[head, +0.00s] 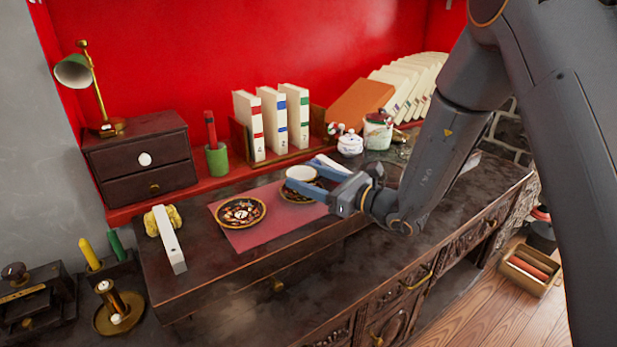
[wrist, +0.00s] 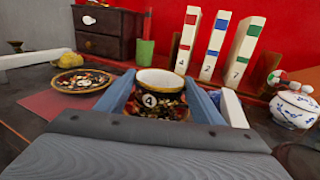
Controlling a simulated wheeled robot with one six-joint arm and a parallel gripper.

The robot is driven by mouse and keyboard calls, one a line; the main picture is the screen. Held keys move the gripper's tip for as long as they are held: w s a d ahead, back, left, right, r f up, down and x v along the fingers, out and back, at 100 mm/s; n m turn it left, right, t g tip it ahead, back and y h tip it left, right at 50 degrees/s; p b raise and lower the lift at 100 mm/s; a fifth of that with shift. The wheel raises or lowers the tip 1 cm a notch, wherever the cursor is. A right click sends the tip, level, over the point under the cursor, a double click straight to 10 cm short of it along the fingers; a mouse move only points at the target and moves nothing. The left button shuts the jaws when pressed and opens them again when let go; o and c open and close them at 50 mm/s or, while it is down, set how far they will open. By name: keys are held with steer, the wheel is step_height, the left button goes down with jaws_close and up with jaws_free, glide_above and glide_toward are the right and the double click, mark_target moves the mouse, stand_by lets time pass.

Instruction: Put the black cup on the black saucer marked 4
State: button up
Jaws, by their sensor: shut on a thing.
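The black cup (head: 302,173), with a white inside and a gold rim, is between the blue fingers of my gripper (head: 316,177). In the wrist view the cup (wrist: 160,82) is upright, with a 4 on its patterned side, and my gripper (wrist: 160,103) is shut on it. A black patterned saucer (head: 291,195) shows partly below the cup; the cup and fingers hide much of it, including its number. I cannot tell whether the cup touches it. Another patterned saucer (head: 241,211), seemingly marked 7, lies to the left; it also shows in the wrist view (wrist: 82,81).
Both saucers lie on a red mat (head: 244,242) on the dark cabinet top. Numbered white books (head: 272,122) and a green pen holder (head: 217,160) stand behind. A white jar (head: 350,144) stands to the right. A white bar on a yellow stand (head: 169,238) is at left.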

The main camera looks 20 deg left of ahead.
steer(key=o, duration=1.1)
steer(key=b+v, duration=0.1)
steer(key=v, duration=1.1)
